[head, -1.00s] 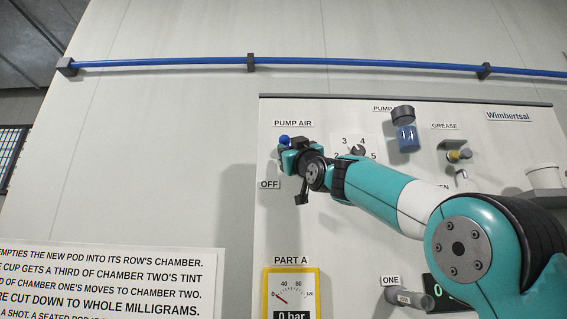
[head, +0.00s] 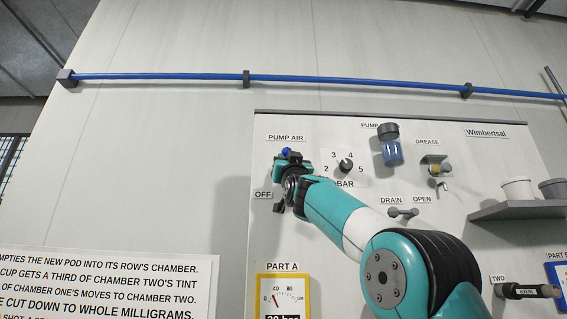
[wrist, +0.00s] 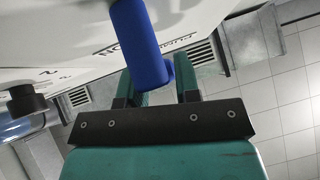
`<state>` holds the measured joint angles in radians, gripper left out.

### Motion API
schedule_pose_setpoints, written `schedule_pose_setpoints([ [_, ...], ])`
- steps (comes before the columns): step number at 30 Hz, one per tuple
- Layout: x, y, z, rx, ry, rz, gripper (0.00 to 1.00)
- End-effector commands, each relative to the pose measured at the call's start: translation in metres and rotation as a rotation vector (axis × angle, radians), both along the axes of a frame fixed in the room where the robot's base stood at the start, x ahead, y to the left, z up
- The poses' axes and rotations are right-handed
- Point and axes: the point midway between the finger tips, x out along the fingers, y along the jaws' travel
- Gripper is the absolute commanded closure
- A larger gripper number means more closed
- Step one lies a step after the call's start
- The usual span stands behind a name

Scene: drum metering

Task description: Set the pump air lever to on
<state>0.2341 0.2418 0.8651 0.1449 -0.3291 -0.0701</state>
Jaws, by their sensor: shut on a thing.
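The pump air lever has a blue grip (wrist: 140,45) that stands between my gripper's teal fingers in the wrist view. In the head view a bit of the blue grip (head: 287,151) shows just below the PUMP AIR label (head: 286,138). My gripper (head: 290,160) is shut on the lever. The OFF label (head: 263,195) is lower left of it. An ON label (wrist: 110,50) shows beside the lever in the wrist view. My wrist hides the lever's pivot in the head view. The part A gauge (head: 283,290) has its needle off the vertical; its readout is partly cut off.
Right of my gripper are a numbered knob (head: 345,166), a blue pod (head: 392,151), a grease fitting (head: 436,167) and a drain handle (head: 403,212). A shelf (head: 520,210) with cups juts out at right.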

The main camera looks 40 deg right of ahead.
Motion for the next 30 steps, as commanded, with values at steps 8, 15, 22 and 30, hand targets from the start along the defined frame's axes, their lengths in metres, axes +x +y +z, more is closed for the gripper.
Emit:
schedule_pose_setpoints([
  [8, -0.003, 0.000, 0.005, -0.002, -0.008, -0.003, 0.62],
  [15, -0.001, 0.001, 0.002, -0.001, -0.004, -0.001, 0.62],
  [22, -0.008, 0.005, -0.010, -0.001, -0.003, 0.001, 0.62],
  [30, -0.046, 0.022, -0.056, -0.001, -0.004, 0.002, 0.62],
])
